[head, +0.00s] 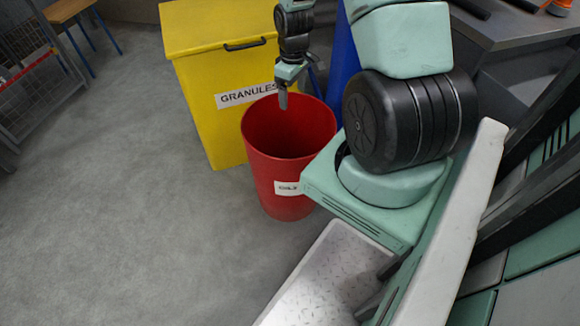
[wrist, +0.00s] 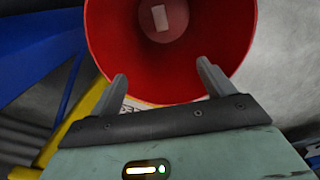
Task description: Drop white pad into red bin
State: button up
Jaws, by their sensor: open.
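The red bin (head: 276,178) stands on the grey floor in the middle of the head view, with a white label on its front. My gripper (head: 283,101) is over the bin's mouth, pointing down. In the wrist view the bin (wrist: 110,40) opens ahead of my gripper (wrist: 163,80), whose two fingers are wide apart with nothing between them. A small white pad (wrist: 160,17) shows inside the bin, on the darker bottom.
A yellow box (head: 205,110) marked GRANULES stands right behind the bin. A blue object (head: 345,60) is behind my arm. A grey bench (head: 515,30) is at the upper right. The floor at left is clear, with a wire rack (head: 35,70) beyond.

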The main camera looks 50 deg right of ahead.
notch_tip(320, 180, up, 9)
jog(key=p, duration=0.2)
dwell(0.5)
